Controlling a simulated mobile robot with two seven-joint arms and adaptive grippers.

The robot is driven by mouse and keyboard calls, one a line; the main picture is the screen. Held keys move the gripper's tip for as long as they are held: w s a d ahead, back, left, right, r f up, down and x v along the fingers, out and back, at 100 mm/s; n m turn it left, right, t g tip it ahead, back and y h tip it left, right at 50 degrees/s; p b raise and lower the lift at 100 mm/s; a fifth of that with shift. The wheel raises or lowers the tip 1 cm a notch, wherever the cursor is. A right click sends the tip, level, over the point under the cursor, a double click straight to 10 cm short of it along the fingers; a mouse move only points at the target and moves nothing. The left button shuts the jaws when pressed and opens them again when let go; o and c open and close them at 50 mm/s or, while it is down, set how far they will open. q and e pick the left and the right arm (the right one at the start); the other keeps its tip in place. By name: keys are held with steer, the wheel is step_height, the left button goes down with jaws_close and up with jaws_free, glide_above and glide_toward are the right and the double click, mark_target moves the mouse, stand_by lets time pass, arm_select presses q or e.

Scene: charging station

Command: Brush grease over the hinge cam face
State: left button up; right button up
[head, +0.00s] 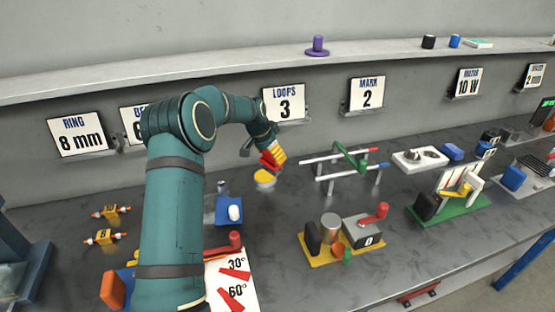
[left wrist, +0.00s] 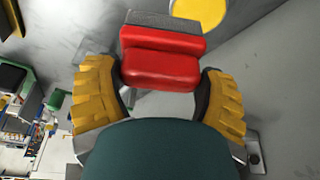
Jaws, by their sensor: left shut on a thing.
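My left gripper (head: 273,158) has ribbed yellow fingers and is shut on a red brush. In the left wrist view the red brush (left wrist: 160,66) sits between the fingers (left wrist: 160,90), its grey edge facing away from the palm. In the head view the brush hangs just above a round yellow dish (head: 264,177) on the bench; contact is not clear. A yellow disc (left wrist: 198,10) shows past the brush in the wrist view. I cannot tell which fixture bears the hinge cam face. A red lever stands by an angle card (head: 240,272), partly hidden by my arm. My right gripper is not in view.
Right of the gripper stands a rack of white rails with a green part (head: 350,158). A yellow-based fixture (head: 330,258) and a green-based one (head: 455,208) stand nearer and farther right.

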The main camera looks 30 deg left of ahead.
arm_select(q)
steer(key=shift+w+a+f+n+y+b, duration=0.25)
steer(key=shift+w+a+f+n, duration=0.2)
steer(key=shift+a+f+n, duration=0.3)
steer(key=shift+w+a+f+n+y+b, duration=0.1)
steer(key=shift+w+a+f+n+y, duration=0.3)
steer(key=shift+a+f+n, duration=0.35)
steer(key=shift+w+a+f+n+y+b, duration=0.2)
steer(key=shift+w+a+f+n, duration=0.35)
steer(key=shift+a, duration=0.35)
steer(key=shift+f+b, duration=0.55)
steer(key=shift+f, duration=0.6)
steer(key=shift+f+b, duration=0.35)
steer(key=shift+f, duration=0.15)
steer(key=shift+r, duration=0.15)
step_height(320, 180, up, 7)
steer(key=p, duration=0.4)
stand_by(0.3)
stand_by(0.6)
